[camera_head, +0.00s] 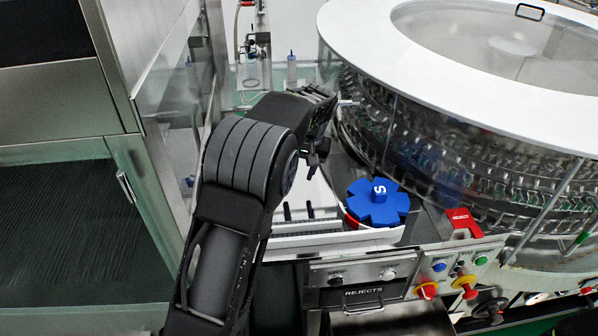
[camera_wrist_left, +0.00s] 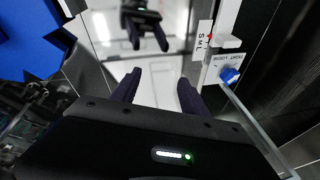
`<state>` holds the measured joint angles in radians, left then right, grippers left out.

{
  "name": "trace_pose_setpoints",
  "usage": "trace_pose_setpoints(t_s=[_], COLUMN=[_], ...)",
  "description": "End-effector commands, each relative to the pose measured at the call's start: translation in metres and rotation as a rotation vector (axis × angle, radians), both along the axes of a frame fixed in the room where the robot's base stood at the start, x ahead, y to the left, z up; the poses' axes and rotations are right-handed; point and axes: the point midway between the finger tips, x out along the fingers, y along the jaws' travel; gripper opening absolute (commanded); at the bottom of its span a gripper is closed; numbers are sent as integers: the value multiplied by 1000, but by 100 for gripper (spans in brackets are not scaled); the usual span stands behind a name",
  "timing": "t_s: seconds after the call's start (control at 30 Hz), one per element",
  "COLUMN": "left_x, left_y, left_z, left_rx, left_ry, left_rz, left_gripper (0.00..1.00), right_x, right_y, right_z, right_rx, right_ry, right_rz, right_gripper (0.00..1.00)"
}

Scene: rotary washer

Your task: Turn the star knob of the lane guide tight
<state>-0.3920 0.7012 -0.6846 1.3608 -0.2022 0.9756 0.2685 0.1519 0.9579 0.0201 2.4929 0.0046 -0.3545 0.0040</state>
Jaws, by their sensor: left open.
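The small blue knob (camera_wrist_left: 229,75) shows in the left wrist view, on a white bracket marked with tight and loose lettering, right of my fingers. I cannot make it out in the head view. My left gripper (camera_wrist_left: 158,88) is open and empty, its two dark fingers apart from the knob. In the head view my left gripper (camera_head: 314,158) hangs left of the big blue star wheel (camera_head: 377,204), which bears a white S. Part of this wheel (camera_wrist_left: 30,38) also shows at the upper left of the wrist view. My right gripper is out of view.
The round washer (camera_head: 450,75) with its white rim stands at the right. A control panel (camera_head: 452,268) with coloured buttons and a rejects drawer (camera_head: 364,294) are in front. A shiny plate (camera_wrist_left: 158,50) mirrors my gripper. A glass-sided cabinet is at the left.

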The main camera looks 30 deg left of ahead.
Motion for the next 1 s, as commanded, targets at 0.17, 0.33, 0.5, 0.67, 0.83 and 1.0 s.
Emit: trace_pose_setpoints(t_s=[0.17, 0.33, 0.5, 0.67, 0.83, 1.0], left_x=[0, -4, -24, -43, -45, -46], left_y=[0, 12, 68, 118, 122, 120], left_z=[0, -1, 5, 33, 41, 40], left_rx=[1, 45, 118, 138, 48, 32], left_ry=[0, 28, 32, -125, -267, -291], left_rz=[1, 15, 257, 798, 1194, 1283], left_gripper=[53, 53, 53, 53, 53, 53], right_x=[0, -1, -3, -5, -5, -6], right_y=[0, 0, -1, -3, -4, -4], right_z=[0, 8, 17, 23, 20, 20], right_rx=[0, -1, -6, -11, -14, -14], right_ry=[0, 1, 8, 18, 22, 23], right_rz=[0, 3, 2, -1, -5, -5], right_gripper=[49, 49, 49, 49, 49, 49])
